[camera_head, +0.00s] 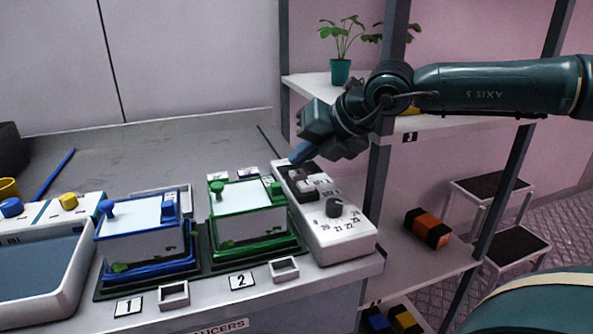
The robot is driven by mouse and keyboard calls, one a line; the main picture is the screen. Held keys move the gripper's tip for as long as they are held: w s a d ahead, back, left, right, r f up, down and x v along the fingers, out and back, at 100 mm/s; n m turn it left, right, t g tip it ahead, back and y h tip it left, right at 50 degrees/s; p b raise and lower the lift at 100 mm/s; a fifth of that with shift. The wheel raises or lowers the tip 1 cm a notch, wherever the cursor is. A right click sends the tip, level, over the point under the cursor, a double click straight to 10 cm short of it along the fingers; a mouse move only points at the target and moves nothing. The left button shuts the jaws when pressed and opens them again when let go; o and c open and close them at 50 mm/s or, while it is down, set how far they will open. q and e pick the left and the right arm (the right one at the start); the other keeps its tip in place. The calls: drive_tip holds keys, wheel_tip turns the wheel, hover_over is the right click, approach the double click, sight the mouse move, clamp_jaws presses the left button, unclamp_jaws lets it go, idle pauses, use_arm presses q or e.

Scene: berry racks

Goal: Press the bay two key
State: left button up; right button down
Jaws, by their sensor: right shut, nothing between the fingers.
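A white control panel (345,245) lies at the right end of the counter. It has dark and light keys (303,188) toward its back and a dark round knob (334,208) with numbers around it near its front. The key markings are too small to read. My right gripper (299,155) is shut and empty, with its blue fingertips low at the panel's back end; I cannot tell whether they touch. A green-framed box (250,221) stands behind the label 2 (241,281). A blue-framed box (144,243) stands behind the label 1 (128,306). My left gripper is not in view.
A white device (84,268) with blue and yellow knobs is at the left. Small square frames (284,269) sit on the counter's front edge. A shelf rack (420,258) with a potted plant (340,70) stands right of the counter. The counter's back is mostly clear.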

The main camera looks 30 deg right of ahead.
sight(302, 174)
wheel_tip(302, 174, up, 6)
drive_tip(key=p, duration=0.3)
idle(0.6)
